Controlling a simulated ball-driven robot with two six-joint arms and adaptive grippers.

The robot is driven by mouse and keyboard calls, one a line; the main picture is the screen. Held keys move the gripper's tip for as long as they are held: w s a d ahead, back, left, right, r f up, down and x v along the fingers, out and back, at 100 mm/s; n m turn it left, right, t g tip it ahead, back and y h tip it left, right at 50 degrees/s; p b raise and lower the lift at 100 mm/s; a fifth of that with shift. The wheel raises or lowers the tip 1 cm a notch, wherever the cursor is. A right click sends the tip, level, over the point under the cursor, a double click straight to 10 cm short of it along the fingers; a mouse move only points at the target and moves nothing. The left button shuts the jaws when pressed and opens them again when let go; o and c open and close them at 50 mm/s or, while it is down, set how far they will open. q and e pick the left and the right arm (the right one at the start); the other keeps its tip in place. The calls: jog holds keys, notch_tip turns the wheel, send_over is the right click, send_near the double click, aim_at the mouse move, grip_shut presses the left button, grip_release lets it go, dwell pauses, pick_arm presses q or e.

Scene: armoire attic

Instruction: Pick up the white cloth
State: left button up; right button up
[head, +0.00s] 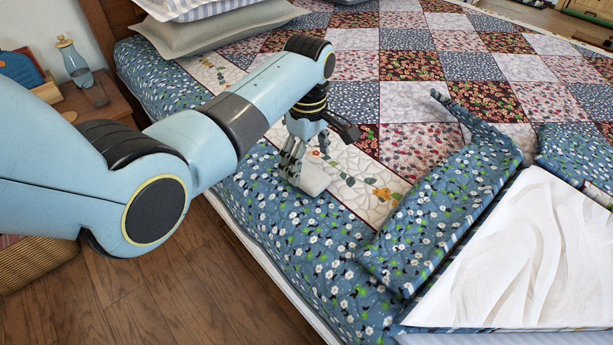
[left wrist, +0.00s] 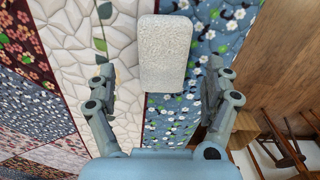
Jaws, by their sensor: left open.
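The white cloth (head: 314,179) is a small, pale, folded block lying on the bed quilt near its left side. In the left wrist view the cloth (left wrist: 165,50) has a rough, towel-like surface. It lies over the border between the cream strip and the blue flowered strip. My left gripper (head: 292,163) points down just above the cloth and hides part of it in the head view. In the left wrist view its open fingers (left wrist: 160,75) stand wide on either side of the cloth's near end, with gaps at both sides. I cannot tell the exact height.
The patchwork quilt (head: 355,100) covers the bed, with a folded-back flap (head: 445,205) to the right. A white sheet-like surface (head: 530,250) is at the lower right. Pillows (head: 205,30) lie at the back. A nightstand (head: 100,105) holding a glass bottle (head: 73,62) stands at the left.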

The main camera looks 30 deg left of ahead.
aim_at(306, 171)
pick_arm(q)
jog(key=f, duration=0.3)
jog(key=shift+s+f+b, duration=0.2)
jog(key=shift+f+b, duration=0.2)
jog(key=shift+c, duration=0.2)
jog(key=c, duration=1.1)
